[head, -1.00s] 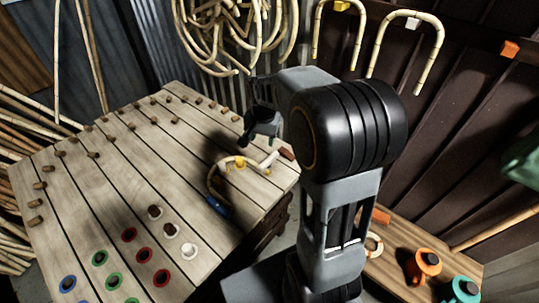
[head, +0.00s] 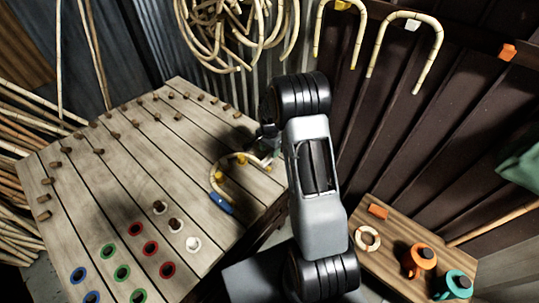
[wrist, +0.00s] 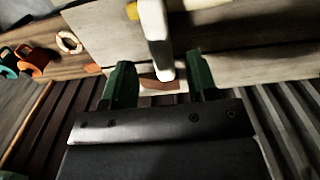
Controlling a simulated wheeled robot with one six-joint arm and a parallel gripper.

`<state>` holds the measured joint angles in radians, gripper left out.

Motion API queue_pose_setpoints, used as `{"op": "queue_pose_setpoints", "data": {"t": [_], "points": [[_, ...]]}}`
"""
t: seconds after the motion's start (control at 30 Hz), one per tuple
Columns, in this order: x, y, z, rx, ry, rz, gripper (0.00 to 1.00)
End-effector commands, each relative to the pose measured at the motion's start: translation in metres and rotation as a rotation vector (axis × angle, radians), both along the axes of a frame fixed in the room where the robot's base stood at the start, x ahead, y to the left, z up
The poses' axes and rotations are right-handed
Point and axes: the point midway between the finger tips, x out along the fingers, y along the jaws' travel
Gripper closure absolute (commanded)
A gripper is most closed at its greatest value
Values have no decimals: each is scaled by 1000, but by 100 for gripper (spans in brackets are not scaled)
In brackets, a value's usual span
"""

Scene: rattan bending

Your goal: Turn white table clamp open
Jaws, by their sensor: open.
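The white table clamp shows in the wrist view as a white bar (wrist: 156,42), reaching down from the top edge to a tip between my fingers. A brown piece (wrist: 160,83) lies just beyond the tip. My gripper (wrist: 161,80) is open, one green finger on each side of the bar's tip, and I cannot tell whether either touches it. In the head view my gripper (head: 267,143) is over the table's right corner, mostly hidden by my arm, and the clamp there is largely hidden too.
The plank table (head: 120,190) carries several wooden pegs and coloured rings. Rattan canes (head: 407,40) hang on the dark wall.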

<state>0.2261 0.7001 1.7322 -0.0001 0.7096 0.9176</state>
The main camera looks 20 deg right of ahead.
Motion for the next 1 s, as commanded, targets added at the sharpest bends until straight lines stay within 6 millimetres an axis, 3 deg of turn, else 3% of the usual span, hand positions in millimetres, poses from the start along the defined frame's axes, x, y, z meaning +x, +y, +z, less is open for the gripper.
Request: {"op": "queue_pose_setpoints", "data": {"t": [0.3,0.73,1.0], "points": [[0,0,-35,0,2,1,47],[0,0,-40,0,0,1,47],[0,0,-40,0,0,1,73]]}}
